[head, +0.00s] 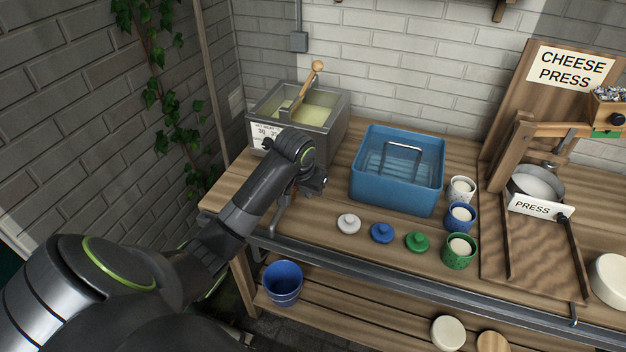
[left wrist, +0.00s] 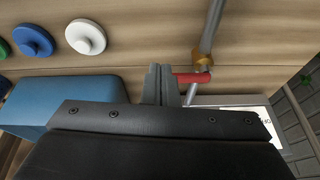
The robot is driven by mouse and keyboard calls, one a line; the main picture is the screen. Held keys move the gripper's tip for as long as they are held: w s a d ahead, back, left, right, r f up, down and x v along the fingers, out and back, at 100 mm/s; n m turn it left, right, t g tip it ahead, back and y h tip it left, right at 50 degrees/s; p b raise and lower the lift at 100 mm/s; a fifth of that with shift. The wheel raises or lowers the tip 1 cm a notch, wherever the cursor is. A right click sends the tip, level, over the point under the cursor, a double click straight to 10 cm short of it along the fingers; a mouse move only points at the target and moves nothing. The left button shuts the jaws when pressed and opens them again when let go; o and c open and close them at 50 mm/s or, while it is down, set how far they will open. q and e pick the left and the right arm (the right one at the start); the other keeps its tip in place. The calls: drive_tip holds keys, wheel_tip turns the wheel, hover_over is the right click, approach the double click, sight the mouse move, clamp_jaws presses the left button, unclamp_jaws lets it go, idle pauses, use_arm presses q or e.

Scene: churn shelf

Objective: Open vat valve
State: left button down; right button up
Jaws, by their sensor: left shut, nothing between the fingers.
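The steel vat (head: 335,128) stands at the back left of the bench, with pale yellow liquid and a wooden paddle inside. Its valve has a red lever (left wrist: 194,78) by a brass fitting (left wrist: 203,59) on a grey pipe (left wrist: 212,25). My left gripper (left wrist: 162,75) is shut and empty. Its fingers are beside the lever's free end, very close; I cannot tell if they touch. In the head view my left arm hides the lever, and the gripper is in front of the vat. My right gripper is not in view.
A blue basin (head: 393,202) stands right of the vat, with several lids and cups near it. A blue bucket (head: 283,281) is on the lower shelf. The cheese press board (head: 548,262) is at the right. A brick wall (head: 60,110) with ivy bounds the left.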

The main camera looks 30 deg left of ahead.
use_arm(q)
drive_tip(key=w+a+r+n, duration=0.1)
drive_tip(key=w+a+r, duration=0.1)
drive_tip(key=w+r, duration=0.4)
drive_tip(key=shift+r, duration=0.8)
drive_tip(key=shift+w+f, duration=0.1)
drive_tip(key=p+x, duration=0.1)
drive_tip(key=x, duration=0.9)
drive_tip(key=shift+p, duration=0.3)
drive_tip(key=s+p, duration=0.2)
drive_tip(key=s, duration=0.1)
drive_tip(key=shift+d, duration=0.4)
drive_tip(key=shift+s+d, duration=0.1)
drive_tip(key=shift+s, duration=0.35)
